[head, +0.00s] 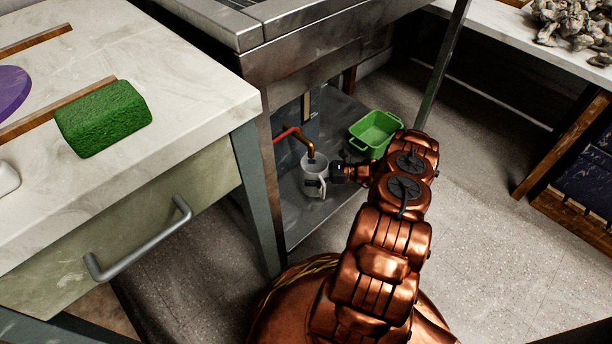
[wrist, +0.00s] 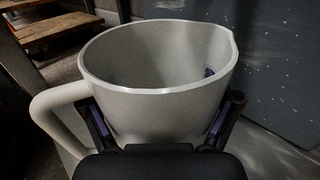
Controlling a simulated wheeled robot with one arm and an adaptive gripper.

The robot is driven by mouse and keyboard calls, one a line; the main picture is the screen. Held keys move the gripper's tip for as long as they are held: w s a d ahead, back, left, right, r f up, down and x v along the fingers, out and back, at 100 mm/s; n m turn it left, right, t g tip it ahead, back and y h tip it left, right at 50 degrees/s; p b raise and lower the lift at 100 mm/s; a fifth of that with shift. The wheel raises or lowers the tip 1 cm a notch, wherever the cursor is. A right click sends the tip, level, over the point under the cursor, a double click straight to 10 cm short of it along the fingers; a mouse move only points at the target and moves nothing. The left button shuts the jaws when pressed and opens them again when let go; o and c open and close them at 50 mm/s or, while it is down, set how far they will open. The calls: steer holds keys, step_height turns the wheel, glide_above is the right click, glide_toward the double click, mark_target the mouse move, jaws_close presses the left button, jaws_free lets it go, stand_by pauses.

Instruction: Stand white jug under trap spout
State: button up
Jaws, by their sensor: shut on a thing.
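The white jug (head: 314,176) stands upright on, or just above, the grey metal shelf under the sink unit; I cannot tell if its base touches. The trap spout (head: 309,150), a brass bend on a red pipe, points down just over the jug's mouth in the head view. My gripper (head: 337,173) comes at the jug from the right and is shut on it. In the wrist view the jug (wrist: 160,65) fills the middle, upright and empty, with its handle to the left. My gripper's fingers (wrist: 163,118) clasp both its sides. The spout does not show there.
A green basin (head: 374,131) sits on the metal shelf (head: 341,198) behind and right of the jug. A table leg (head: 257,197) and drawer counter stand close on the left, with a green block (head: 104,118) on top. Open floor (head: 500,220) lies to the right.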

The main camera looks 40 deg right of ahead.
steer(key=shift+w+a+f+b, duration=0.3)
steer(key=shift+a+f+b, duration=0.15)
steer(key=shift+f+b, duration=0.1)
steer(key=shift+f, duration=0.2)
steer(key=shift+f, duration=0.2)
steer(key=o, duration=0.9)
steer(key=shift+o, duration=0.2)
steer(key=shift+r, duration=0.1)
steer(key=shift+d+r, duration=0.1)
steer(key=shift+r, duration=0.05)
steer(key=p+v, duration=0.2)
steer(key=v, duration=0.8)
steer(key=shift+s+d+p, duration=0.2)
steer(key=shift+s+p, duration=0.05)
steer(key=shift+p, duration=0.1)
steer(key=shift+s+d, duration=0.4)
steer(key=shift+d, duration=0.05)
